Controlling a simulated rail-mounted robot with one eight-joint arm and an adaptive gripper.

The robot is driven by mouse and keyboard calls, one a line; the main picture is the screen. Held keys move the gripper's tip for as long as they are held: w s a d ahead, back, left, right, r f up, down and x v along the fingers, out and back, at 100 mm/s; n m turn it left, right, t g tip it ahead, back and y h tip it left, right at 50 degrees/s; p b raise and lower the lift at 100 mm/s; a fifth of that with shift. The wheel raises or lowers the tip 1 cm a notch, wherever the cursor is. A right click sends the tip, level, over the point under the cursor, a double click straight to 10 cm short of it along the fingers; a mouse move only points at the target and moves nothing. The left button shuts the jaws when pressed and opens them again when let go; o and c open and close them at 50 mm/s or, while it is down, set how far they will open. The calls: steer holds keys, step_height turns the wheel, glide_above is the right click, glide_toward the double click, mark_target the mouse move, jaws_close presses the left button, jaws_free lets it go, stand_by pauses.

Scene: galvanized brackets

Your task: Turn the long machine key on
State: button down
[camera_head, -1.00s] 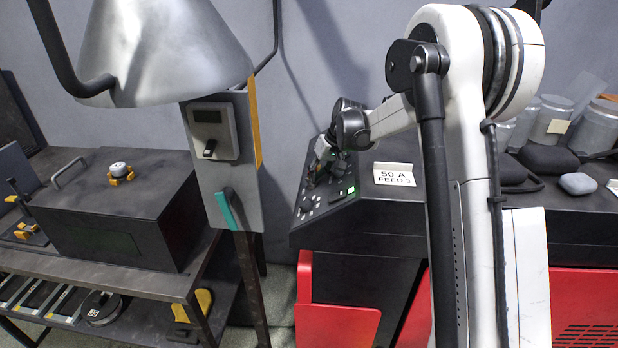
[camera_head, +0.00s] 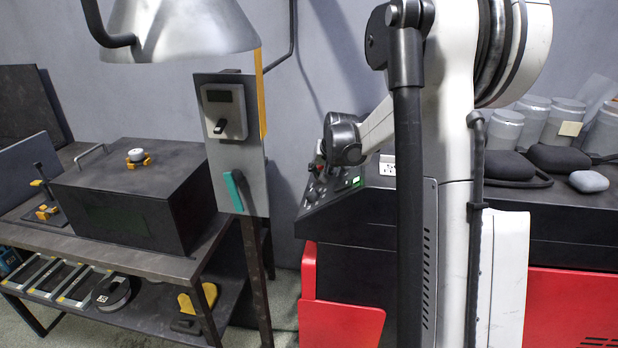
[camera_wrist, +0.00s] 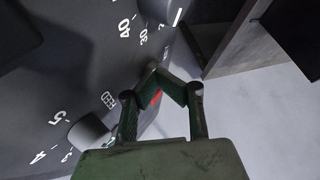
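The machine's sloped control panel (camera_head: 338,188) stands left of my arm in the head view. It carries several small knobs and a lit green indicator. In the wrist view, the dark panel face (camera_wrist: 75,75) fills the left side, with printed scales. My gripper (camera_wrist: 153,72) is low over the panel there, its two fingers angled together with the tips meeting or nearly so. A small red mark (camera_wrist: 155,98) shows between the fingers. I cannot make out the long key or tell whether anything is between the tips. In the head view the gripper is mostly hidden behind my wrist.
A rounded knob (camera_wrist: 88,132) lies left of the gripper, and another (camera_wrist: 157,8) beyond it. A grey post box (camera_head: 222,112) with a dark switch and a teal lever (camera_head: 234,190) stands left of the panel. Canisters (camera_head: 535,120) stand at the right.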

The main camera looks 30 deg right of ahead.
stand_by(0.7)
steer(key=shift+w+d+r, duration=0.1)
steer(key=shift+w+d, duration=0.45)
steer(key=v, duration=1.2)
steer(key=shift+r, duration=0.1)
steer(key=s+a+r+n, duration=0.2)
steer(key=s+a, duration=0.5)
steer(key=a, duration=0.2)
steer(key=s+a+r+n, duration=0.1)
steer(key=s+a, duration=0.6)
steer(key=a, duration=0.3)
steer(key=s+a+f+n, duration=0.1)
steer(key=s+a+f, duration=0.2)
steer(key=s+a, duration=0.2)
steer(key=s+a+f+n+y, duration=0.1)
steer(key=s+a, duration=0.4)
steer(key=s, duration=0.6)
steer(key=shift+a+f+n+t+b, duration=0.15)
steer(key=shift+f+n+t+b, duration=0.2)
steer(key=shift+f+n, duration=0.45)
